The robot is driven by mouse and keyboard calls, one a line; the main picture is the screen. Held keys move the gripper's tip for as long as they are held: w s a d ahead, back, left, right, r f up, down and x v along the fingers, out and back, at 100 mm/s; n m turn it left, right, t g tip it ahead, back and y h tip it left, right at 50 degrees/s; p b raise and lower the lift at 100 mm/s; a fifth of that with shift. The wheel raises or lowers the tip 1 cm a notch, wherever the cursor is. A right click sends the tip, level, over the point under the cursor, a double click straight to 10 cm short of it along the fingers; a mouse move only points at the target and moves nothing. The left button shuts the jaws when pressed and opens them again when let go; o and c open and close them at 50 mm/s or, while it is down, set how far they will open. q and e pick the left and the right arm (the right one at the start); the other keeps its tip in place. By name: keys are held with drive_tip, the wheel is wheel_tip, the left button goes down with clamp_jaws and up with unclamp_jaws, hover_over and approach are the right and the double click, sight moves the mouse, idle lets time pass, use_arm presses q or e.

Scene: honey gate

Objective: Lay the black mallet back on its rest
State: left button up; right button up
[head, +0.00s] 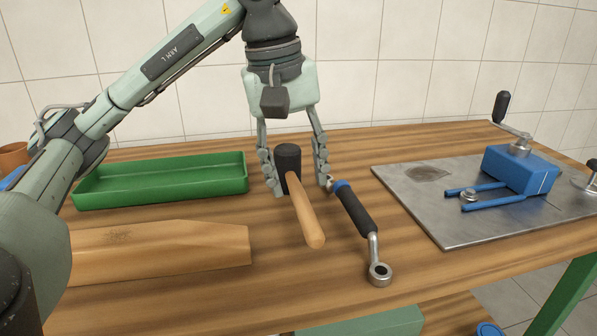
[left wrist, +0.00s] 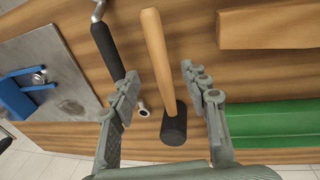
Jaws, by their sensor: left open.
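The mallet, with a black cylindrical head (head: 288,158) and a pale wooden handle (head: 308,218), lies on the wooden table, handle toward me. My left gripper (head: 301,186) points down over it, open, with one finger on each side of the mallet near its head. In the left wrist view the black head (left wrist: 173,127) and handle (left wrist: 154,45) show between the spread fingers (left wrist: 159,78). I cannot tell whether either finger touches it. A wooden block (head: 165,252) lies at the left; I cannot tell whether it is the rest. My right gripper is not in view.
A black-handled ratchet (head: 354,210) lies close right of the mallet, its far end near a finger. A green tray (head: 160,182) stands behind the block. A metal plate (head: 425,205) with a blue clamp-like device (head: 520,168) is at right. Bare table lies in front.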

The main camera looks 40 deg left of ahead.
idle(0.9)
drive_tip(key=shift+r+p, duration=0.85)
drive_tip(key=shift+p, duration=0.05)
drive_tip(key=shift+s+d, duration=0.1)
